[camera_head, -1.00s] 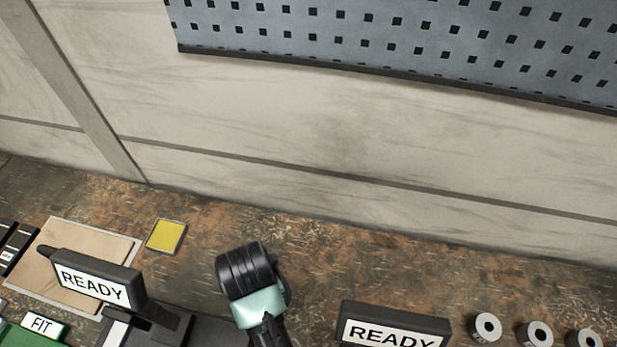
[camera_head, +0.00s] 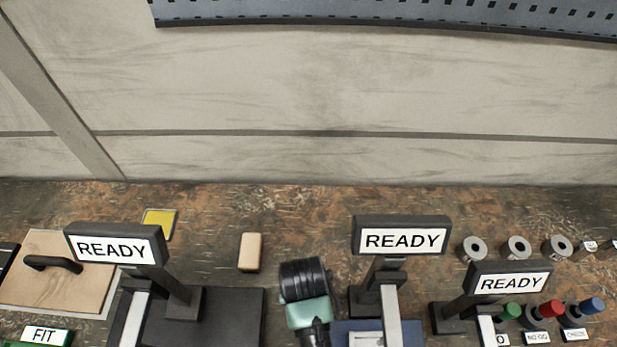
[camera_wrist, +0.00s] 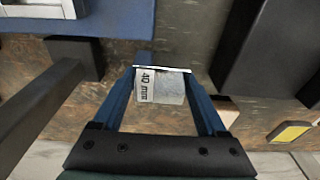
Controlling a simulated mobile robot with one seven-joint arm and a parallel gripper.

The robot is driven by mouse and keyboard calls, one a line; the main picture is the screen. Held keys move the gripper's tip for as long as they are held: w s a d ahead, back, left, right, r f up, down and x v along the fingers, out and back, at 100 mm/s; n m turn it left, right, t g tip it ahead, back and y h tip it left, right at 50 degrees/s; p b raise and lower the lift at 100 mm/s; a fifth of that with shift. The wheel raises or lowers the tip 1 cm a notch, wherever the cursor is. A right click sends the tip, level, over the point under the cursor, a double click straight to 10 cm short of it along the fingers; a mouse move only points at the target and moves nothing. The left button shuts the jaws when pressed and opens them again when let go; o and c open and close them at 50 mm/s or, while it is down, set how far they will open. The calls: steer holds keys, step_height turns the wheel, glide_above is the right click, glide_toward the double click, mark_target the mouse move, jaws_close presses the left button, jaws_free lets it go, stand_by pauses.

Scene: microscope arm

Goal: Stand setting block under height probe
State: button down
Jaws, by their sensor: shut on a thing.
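My gripper (camera_wrist: 163,76) has two blue fingers, shut on a light grey setting block (camera_wrist: 172,87) marked "40 mm". The block lies between the fingertips over the brown bench; I cannot tell its clearance. In the head view my wrist (camera_head: 305,280) stands between the left stand and the middle stand, hiding the fingers and block. The left stand's READY display (camera_head: 112,248) is above a dark base plate (camera_head: 230,318). The middle stand's READY display (camera_head: 403,240) is above a blue base (camera_head: 345,335), also in the wrist view (camera_wrist: 120,15). I cannot tell which stand carries the height probe.
A tan block (camera_head: 250,252) lies behind my wrist. A yellow pad (camera_head: 160,222) and a wooden board with a handle (camera_head: 60,280) are at left. A third READY display (camera_head: 510,282), several grey rings (camera_head: 516,247) and coloured knobs (camera_head: 550,308) are at right. The back bench strip is mostly clear.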

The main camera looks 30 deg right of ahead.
steer(key=shift+w+f, duration=0.1)
steer(key=shift+f, duration=2.15)
steer(key=shift+f, duration=0.1)
jaws_free()
steer(key=shift+f, duration=0.1)
steer(key=r, duration=0.4)
steer(key=s+r, duration=0.1)
steer(key=r, duration=0.3)
steer(key=a+r, duration=0.1)
steer(key=r, duration=0.3)
steer(key=shift+s+r, duration=0.15)
steer(key=shift+s, duration=0.05)
